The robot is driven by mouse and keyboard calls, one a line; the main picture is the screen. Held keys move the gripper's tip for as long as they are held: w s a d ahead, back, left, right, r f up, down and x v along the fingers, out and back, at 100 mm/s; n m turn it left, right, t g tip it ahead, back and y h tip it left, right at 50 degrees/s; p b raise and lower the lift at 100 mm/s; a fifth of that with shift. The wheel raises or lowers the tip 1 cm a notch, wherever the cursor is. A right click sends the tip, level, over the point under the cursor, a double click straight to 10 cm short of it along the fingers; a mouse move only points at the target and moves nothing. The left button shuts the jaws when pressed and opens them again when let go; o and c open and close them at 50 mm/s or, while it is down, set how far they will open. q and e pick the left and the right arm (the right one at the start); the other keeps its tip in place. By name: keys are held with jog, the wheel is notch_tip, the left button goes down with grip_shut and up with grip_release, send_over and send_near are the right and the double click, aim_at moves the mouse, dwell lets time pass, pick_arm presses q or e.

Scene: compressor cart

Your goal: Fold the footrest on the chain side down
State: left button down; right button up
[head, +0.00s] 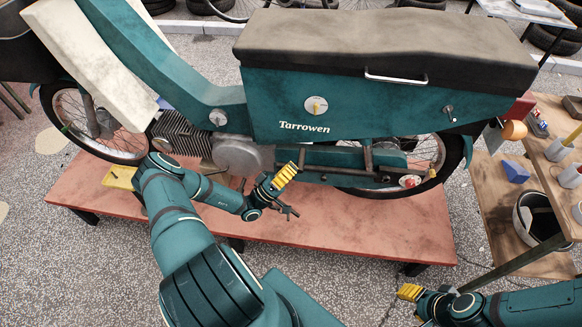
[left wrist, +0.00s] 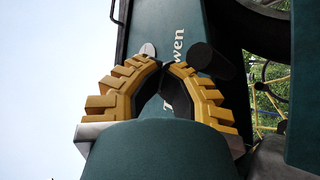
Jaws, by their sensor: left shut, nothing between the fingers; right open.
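The teal moped (head: 330,110) stands on a low red platform, its side with the "Tarrowen" lettering facing me. A short dark peg (head: 302,157), which looks like the footrest standing up, is beside my left gripper (head: 285,176) in the head view. In the left wrist view a thick black cylinder (left wrist: 211,62), probably this peg, is just beyond the fingertips. My left gripper's yellow fingers (left wrist: 165,66) are closed together and empty, pointing at the moped's side. I cannot tell whether they touch the peg. My right gripper (head: 410,292) is open and empty, low at the right, away from the moped.
The red platform (head: 400,225) has free room in front of the moped. A yellow block (head: 119,177) lies at its left end. A wooden workbench (head: 555,185) with small items stands at the right, with a bucket (head: 540,222) below. Another dark upright bar (head: 368,157) is farther right along the moped.

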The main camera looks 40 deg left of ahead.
pick_arm(q)
jog(key=shift+s+d+f, duration=0.1)
jog(key=shift+d+f, duration=0.3)
jog(key=shift+f, duration=0.2)
pick_arm(e)
jog(key=shift+f, duration=0.15)
pick_arm(q)
jog(key=s+a+f+b, duration=0.1)
jog(key=a+f+b, duration=0.2)
jog(key=a+f, duration=0.3)
jog(key=shift+s+a+f, duration=0.15)
jog(key=shift+s+a, duration=0.1)
jog(key=shift+a, duration=0.5)
pick_arm(e)
jog(key=shift+w+a+f, duration=0.3)
jog(key=shift+a+f, duration=0.4)
jog(key=shift+f, duration=0.2)
jog(key=shift+w+a+f, duration=0.3)
jog(key=shift+a+f, duration=0.35)
jog(key=shift+f, duration=0.2)
